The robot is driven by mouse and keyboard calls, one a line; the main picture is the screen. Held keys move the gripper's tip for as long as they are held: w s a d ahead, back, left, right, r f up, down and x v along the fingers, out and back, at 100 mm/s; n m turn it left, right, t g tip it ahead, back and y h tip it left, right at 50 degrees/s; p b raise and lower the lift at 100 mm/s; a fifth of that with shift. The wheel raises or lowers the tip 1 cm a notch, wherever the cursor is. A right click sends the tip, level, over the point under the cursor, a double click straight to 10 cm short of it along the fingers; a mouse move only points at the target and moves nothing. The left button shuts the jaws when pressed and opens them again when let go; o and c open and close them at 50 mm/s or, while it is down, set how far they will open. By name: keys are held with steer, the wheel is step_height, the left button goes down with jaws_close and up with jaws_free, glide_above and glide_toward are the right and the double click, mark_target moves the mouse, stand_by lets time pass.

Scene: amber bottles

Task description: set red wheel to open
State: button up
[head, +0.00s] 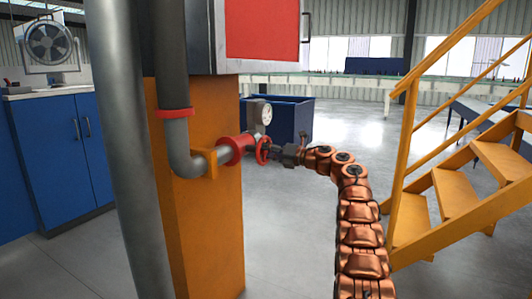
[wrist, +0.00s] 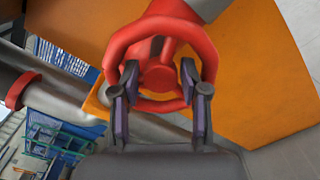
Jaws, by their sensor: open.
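The red wheel (head: 264,151) is a small ring handle at the end of the grey pipe, in front of the orange post. In the wrist view the red wheel (wrist: 160,28) fills the upper middle, with its hub between my fingers. My gripper (head: 277,153) is at the wheel, reaching in from the right. In the wrist view my gripper (wrist: 160,80) is open, with one finger at each side of the wheel's lower part. The fingers overlap the rim in the picture; I cannot tell whether they touch it. The wheel's open or closed setting cannot be read.
A round gauge (head: 266,115) stands just above the wheel. The orange post (head: 208,230) and a thick grey pipe (head: 125,170) stand to the left. A blue bin (head: 290,118) is behind. Yellow stairs (head: 455,190) are at the right. The floor between is clear.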

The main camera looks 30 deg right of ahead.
steer(key=v, duration=1.1)
steer(key=shift+s+d, duration=0.2)
steer(key=shift+s, duration=0.05)
stand_by(0.3)
